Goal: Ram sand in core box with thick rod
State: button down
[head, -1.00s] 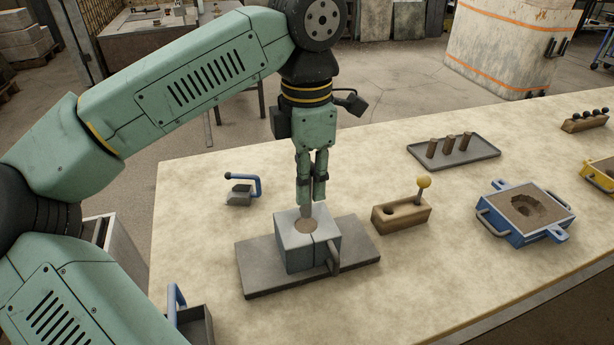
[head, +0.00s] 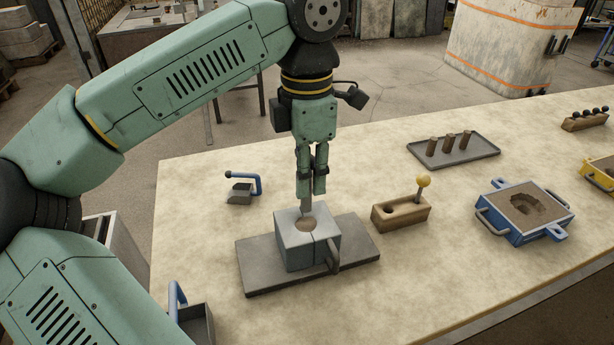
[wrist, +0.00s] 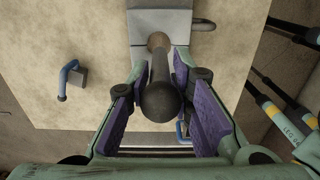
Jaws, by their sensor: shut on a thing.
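The grey split core box (head: 293,255) stands on a dark plate (head: 258,284), with brown sand (head: 305,223) in its round top opening. A clamp handle (head: 334,257) is at its right front side. My gripper (head: 312,194) is upright above the box, shut on the dark thick rod (head: 307,209). The rod's lower end is over the rear of the opening; I cannot tell whether it touches the sand. In the wrist view, the rod's dark round knob (wrist: 161,102) sits between the purple finger pads, with the core box (wrist: 150,20) beyond.
A wooden holder (head: 402,215) with a yellow-knobbed tool (head: 423,182) and an empty hole stands right of the plate. A tray (head: 480,152) with brown cylinders and a blue mould frame (head: 515,230) are farther right. Bare table separates them.

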jog(key=shift+r, duration=0.1)
dwell(0.4)
jog(key=shift+f+b, duration=2)
jog(key=shift+f, duration=0.25)
jog(key=shift+r+p, duration=1.8)
jog(key=shift+r, duration=0.65)
jog(key=shift+f, duration=0.1)
jog(key=shift+f+b, duration=1.9)
jog(key=shift+f, duration=0.35)
jog(key=shift+r+p, duration=1.75)
jog(key=shift+r, duration=0.6)
